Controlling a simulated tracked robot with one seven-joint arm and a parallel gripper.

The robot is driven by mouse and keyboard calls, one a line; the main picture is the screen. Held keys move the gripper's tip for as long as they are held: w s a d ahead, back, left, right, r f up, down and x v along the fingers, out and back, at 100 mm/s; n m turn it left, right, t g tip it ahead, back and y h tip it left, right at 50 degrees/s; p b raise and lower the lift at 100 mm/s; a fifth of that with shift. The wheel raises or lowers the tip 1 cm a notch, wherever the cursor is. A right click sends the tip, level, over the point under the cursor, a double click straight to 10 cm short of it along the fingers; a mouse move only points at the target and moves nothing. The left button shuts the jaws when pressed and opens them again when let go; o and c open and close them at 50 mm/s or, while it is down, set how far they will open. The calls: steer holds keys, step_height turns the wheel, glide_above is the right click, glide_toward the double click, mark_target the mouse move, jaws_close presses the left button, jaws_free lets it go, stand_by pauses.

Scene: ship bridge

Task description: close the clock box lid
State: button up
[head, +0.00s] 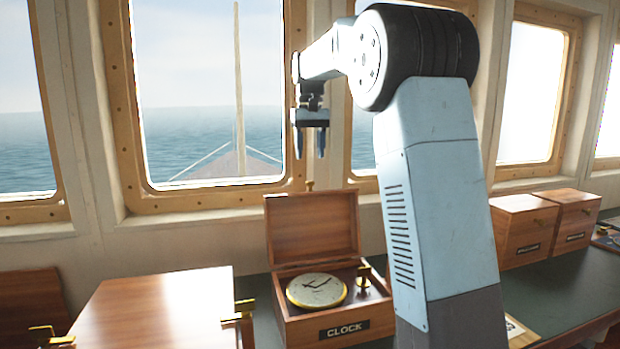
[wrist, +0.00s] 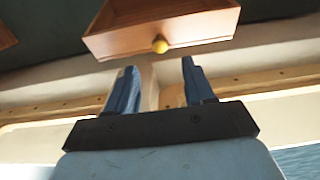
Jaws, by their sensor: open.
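The clock box (head: 335,322) is a wooden box with a "CLOCK" label, standing on the dark counter with a round, gold-rimmed clock (head: 316,290) inside. Its lid (head: 312,226) is open and stands upright at the back. A small brass knob (head: 309,186) sits at the lid's top edge. My gripper (head: 311,146) is open and empty, pointing down above the raised lid, apart from it. In the wrist view my gripper's two blue fingers (wrist: 155,85) are spread, and a wooden lid (wrist: 165,28) with a round brass knob (wrist: 160,46) shows beyond them.
A large closed wooden box (head: 155,305) with brass fittings stands to the left of the clock box. Two smaller closed wooden boxes (head: 525,232) (head: 575,220) stand to the right. Windows (head: 210,90) rise behind the counter. Bare counter (head: 545,290) shows at the right.

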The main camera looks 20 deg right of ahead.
step_height(320, 180, down, 8)
stand_by(0.4)
jaws_close()
stand_by(0.4)
